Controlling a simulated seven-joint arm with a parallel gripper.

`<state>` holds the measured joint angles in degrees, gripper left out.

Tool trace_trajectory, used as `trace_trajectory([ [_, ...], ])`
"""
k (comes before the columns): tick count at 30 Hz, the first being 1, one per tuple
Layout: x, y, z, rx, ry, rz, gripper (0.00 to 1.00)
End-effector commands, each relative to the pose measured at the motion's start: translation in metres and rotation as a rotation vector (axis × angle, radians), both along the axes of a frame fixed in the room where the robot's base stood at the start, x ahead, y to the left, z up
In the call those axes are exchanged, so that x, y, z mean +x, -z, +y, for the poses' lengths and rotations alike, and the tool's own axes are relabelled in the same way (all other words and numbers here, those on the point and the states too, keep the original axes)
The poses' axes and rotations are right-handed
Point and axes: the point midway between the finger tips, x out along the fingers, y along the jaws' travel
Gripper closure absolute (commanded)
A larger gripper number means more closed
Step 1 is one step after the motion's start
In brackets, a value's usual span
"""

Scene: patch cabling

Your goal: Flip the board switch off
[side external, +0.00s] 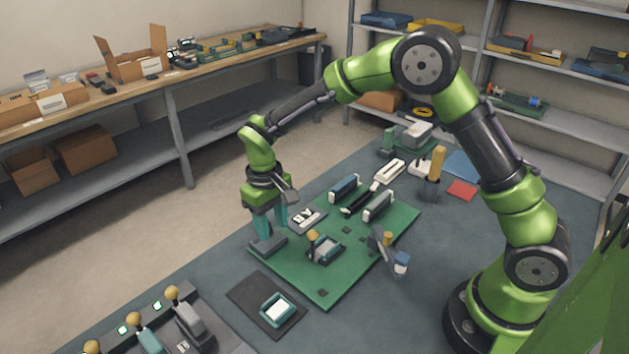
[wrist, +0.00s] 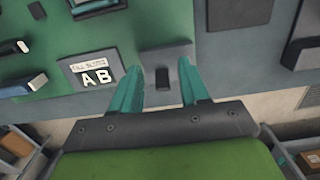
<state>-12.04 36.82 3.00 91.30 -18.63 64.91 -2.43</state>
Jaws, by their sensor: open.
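The green board (side external: 345,262) lies flat on the table. A grey block (side external: 268,245) sits at its left corner; the wrist view shows this block (wrist: 155,58) with a dark rocker (wrist: 162,78), which looks like the board switch. My gripper (side external: 266,222) is open and empty, pointing down just above the block. In the wrist view its teal fingers (wrist: 162,82) stand apart on either side of the rocker. I cannot tell whether they touch the block or which way the rocker is set.
An AB plate (side external: 306,218) lies beside the block. A small teal-framed device (side external: 323,247) and upright connectors (side external: 378,206) stand on the board. A dark mat with a teal-framed piece (side external: 277,309) lies in front. A row of yellow-knobbed levers (side external: 172,293) is at lower left.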

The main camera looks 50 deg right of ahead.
Motion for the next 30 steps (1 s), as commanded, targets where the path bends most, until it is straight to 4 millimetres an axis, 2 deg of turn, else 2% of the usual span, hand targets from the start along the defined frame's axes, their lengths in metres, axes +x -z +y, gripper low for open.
trace_trajectory([
  [3, -0.004, -0.003, 0.000, 0.000, -0.002, -0.070, 0.55],
  [18, -0.002, -0.104, 0.000, 0.000, -0.003, -0.069, 0.55],
  [30, -0.002, -0.172, 0.000, 0.000, -0.002, -0.067, 0.55],
])
